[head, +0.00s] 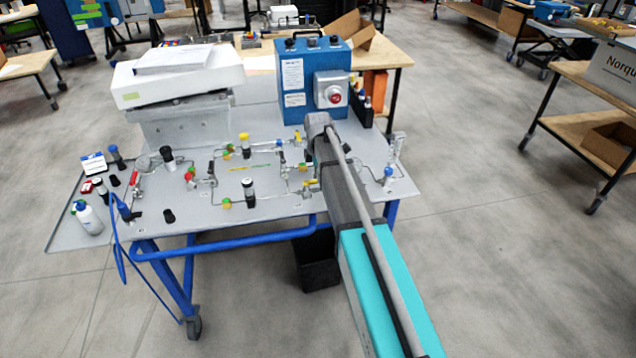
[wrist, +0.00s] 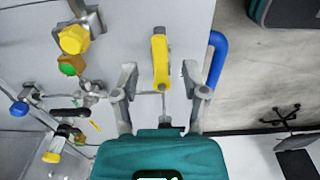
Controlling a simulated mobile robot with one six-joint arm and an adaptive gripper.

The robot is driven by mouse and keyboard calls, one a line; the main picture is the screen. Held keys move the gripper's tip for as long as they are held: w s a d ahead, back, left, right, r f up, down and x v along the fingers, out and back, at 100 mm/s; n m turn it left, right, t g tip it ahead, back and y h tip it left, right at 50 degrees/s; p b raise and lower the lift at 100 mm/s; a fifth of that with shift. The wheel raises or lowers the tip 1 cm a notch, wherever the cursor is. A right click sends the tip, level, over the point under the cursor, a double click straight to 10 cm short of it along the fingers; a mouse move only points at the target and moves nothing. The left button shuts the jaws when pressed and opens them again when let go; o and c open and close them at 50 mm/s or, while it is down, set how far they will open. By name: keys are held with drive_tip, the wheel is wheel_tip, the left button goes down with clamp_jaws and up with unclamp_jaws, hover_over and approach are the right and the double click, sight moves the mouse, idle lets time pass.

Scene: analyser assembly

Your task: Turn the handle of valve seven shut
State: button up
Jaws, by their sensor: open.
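In the wrist view a long yellow valve handle (wrist: 160,62) lies between the two fingers of my gripper (wrist: 159,74), pointing up the picture. My gripper is open, one finger on each side of the handle, with a visible gap on both sides. No number can be read on the valve, so I cannot confirm it is valve seven. In the head view a yellow handle (head: 311,183) shows at the panel's front right, beside my arm. My arm hides the fingers there.
The grey panel (head: 270,207) carries several valves and thin pipes. A yellow knob (wrist: 73,40) and green fitting (wrist: 69,65) stand left of my gripper. A blue rail (wrist: 216,60) lies just right of it. A blue control box (head: 292,75) stands behind.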

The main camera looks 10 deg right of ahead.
drive_tip(key=shift+f+b, duration=0.65)
drive_tip(key=shift+f, duration=0.25)
clamp_jaws()
